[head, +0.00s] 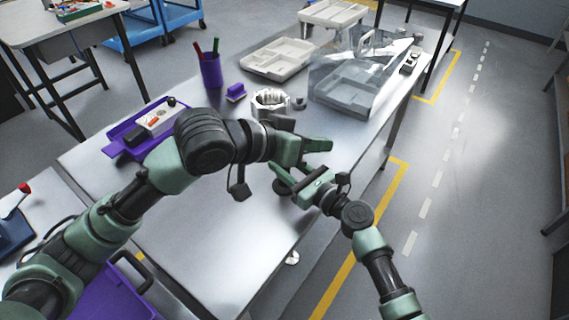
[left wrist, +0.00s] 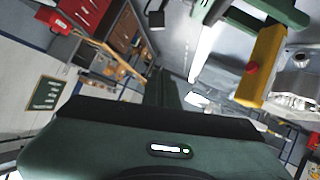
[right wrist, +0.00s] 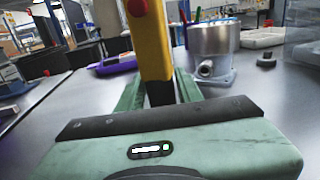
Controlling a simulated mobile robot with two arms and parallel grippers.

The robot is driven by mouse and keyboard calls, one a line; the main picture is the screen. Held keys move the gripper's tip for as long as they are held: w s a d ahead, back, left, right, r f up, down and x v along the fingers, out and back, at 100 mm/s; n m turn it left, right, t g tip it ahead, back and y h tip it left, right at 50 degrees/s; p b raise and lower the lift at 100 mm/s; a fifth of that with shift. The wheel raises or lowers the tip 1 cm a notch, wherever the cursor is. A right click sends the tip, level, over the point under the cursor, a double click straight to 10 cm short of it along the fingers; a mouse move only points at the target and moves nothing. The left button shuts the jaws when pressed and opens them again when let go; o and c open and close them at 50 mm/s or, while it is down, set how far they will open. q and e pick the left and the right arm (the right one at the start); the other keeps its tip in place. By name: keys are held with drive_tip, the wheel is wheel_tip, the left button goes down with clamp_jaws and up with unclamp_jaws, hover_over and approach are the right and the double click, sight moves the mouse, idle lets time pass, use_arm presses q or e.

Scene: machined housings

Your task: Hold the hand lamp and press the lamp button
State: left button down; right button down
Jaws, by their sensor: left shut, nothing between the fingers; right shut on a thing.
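The yellow hand lamp (right wrist: 152,45) stands upright between the fingers of my right gripper (right wrist: 160,95) in the right wrist view. Its red button (right wrist: 138,8) is near the top edge. The left wrist view also shows the lamp (left wrist: 262,62) and the red button (left wrist: 252,68), right of my left gripper's line. In the head view I cannot make out the lamp; the arms hide it. My left gripper (head: 322,146) is shut and empty, just beyond my right gripper (head: 290,183), above the table. The left fingers look apart from the button.
A metal housing (head: 270,101) stands on the table (head: 215,235) beyond the grippers. A purple tray (head: 122,138), a pen cup (head: 211,72), a pale tray (head: 277,60) and a clear box (head: 350,85) are also on it. The near tabletop is clear.

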drive_tip(key=shift+f, duration=0.1)
use_arm(q)
drive_tip(key=s+d+r+n+t+h, duration=0.1)
drive_tip(key=d+r+n+h, duration=0.35)
drive_tip(key=d, duration=0.55)
drive_tip(key=s+d+r+n+t+h, duration=0.1)
drive_tip(key=d+r+n+t+h, duration=0.15)
drive_tip(key=d+r+h, duration=0.6)
use_arm(e)
drive_tip(key=shift+d, duration=0.15)
drive_tip(key=shift+s, duration=0.1)
use_arm(q)
drive_tip(key=s+a+f+n+t+y, duration=0.1)
drive_tip(key=a+f+n+t+y, duration=1.1)
drive_tip(key=a+f+y, duration=0.75)
drive_tip(key=w+a+f+h, duration=0.1)
drive_tip(key=w+a+f, duration=0.1)
drive_tip(key=w, duration=0.5)
drive_tip(key=shift+w+a+h, duration=0.25)
drive_tip(key=shift+a+h, duration=0.1)
drive_tip(key=shift+a, duration=0.5)
drive_tip(key=shift+w+f, duration=0.1)
